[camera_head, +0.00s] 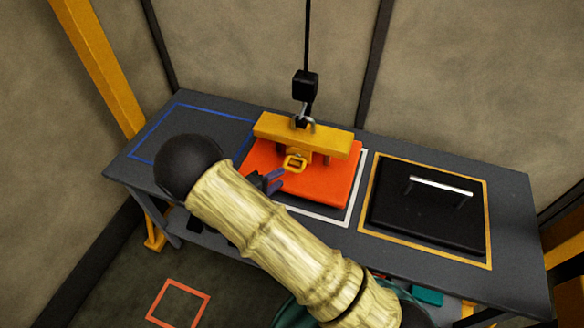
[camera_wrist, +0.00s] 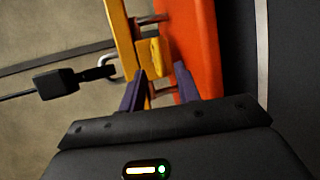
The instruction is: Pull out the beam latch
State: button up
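The beam latch is a small yellow ring handle (camera_head: 295,163) on the front of the yellow beam (camera_head: 270,126). The beam stands on short posts over an orange plate (camera_head: 318,187). In the wrist view the yellow latch (camera_wrist: 148,52) shows just ahead of my fingertips. The beam (camera_wrist: 120,32) and the orange plate (camera_wrist: 199,45) lie to either side of it. My gripper (camera_wrist: 160,70) is open, with its purple fingers apart. In the head view my gripper (camera_head: 272,180) is just in front and left of the ring; its contact is unclear.
A black hoist hook block (camera_head: 305,85) hangs on a cable, its hook at the beam's top. A black plate with a silver handle (camera_head: 441,186) lies in a yellow outline at right. A blue outlined area (camera_head: 165,112) on the grey table is partly hidden by my arm.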

aim_at(292, 169)
jog(key=p+x, duration=0.1)
jog(key=x, duration=0.6)
jog(key=shift+s, duration=0.1)
grip_shut()
